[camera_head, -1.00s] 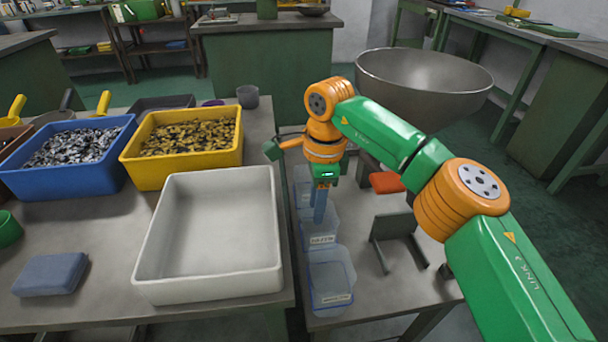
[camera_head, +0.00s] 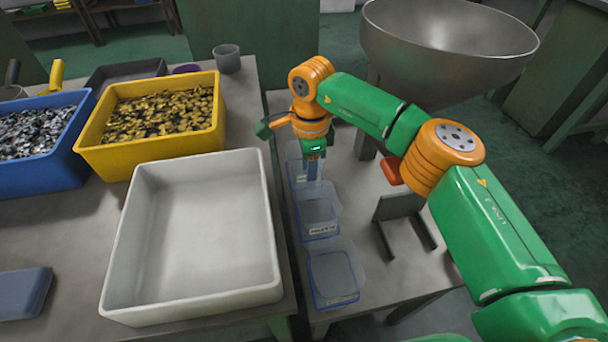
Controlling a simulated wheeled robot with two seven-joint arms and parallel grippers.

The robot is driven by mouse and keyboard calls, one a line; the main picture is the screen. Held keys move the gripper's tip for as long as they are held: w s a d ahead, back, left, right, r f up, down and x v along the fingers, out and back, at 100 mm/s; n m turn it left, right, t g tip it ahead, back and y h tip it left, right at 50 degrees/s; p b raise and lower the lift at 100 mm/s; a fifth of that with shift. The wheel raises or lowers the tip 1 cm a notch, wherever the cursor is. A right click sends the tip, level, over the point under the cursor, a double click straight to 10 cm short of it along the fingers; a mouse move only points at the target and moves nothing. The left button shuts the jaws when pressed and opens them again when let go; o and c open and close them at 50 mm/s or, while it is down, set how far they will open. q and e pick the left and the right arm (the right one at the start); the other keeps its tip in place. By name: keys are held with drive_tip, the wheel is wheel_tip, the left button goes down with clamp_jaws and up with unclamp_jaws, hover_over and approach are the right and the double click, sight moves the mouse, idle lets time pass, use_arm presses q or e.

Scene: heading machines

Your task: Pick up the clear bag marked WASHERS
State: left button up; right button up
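Several clear, blue-tinted open containers stand in a row on the right-hand table: a front one (camera_head: 334,272), a middle one (camera_head: 317,214) and a rear one (camera_head: 296,178). The front and middle ones carry small pale labels that are too small to read. I cannot make out a bag marked WASHERS. My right gripper (camera_head: 313,174) points down at the rear container and partly covers it. My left gripper is not in view.
A large empty white tray (camera_head: 265,215) sits left of the containers. A yellow bin (camera_head: 160,160) of brass-coloured pieces and a blue bin (camera_head: 50,173) of silvery pieces stand behind it. A big metal bowl (camera_head: 450,40) stands behind my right arm. A grey bracket (camera_head: 400,208) is right of the containers.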

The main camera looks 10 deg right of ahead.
clamp_jaws()
idle(1.4)
